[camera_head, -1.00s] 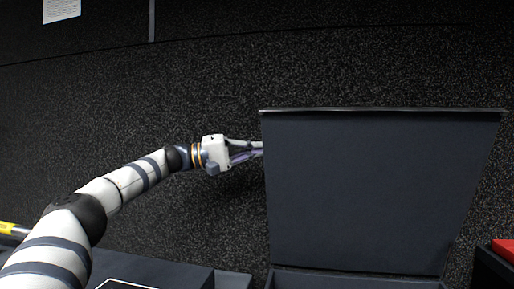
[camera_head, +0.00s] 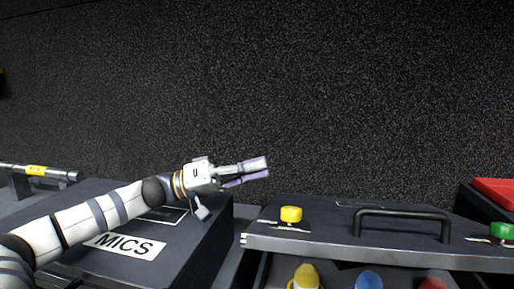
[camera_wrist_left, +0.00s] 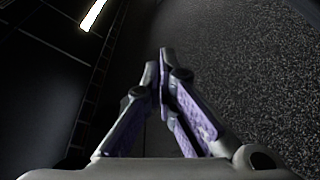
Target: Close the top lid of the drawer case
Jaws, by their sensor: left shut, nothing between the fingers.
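The dark drawer case shows at the lower right of the head view. Its top lid (camera_head: 335,226) lies down and looks flat, with a pale metal edge along the near side. A black handle (camera_head: 402,214) stands on top, between a yellow knob (camera_head: 291,214) and a green knob (camera_head: 502,231). My left gripper (camera_head: 262,171) is left of and beyond the lid, apart from it. In the left wrist view its fingertips (camera_wrist_left: 160,62) come together, shut and empty. My right gripper is out of view.
Below the lid edge, an open space holds yellow (camera_head: 305,277), blue (camera_head: 368,281) and red (camera_head: 432,284) topped items. A red object (camera_head: 495,190) is at the right. The dark speckled surface behind is clear.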

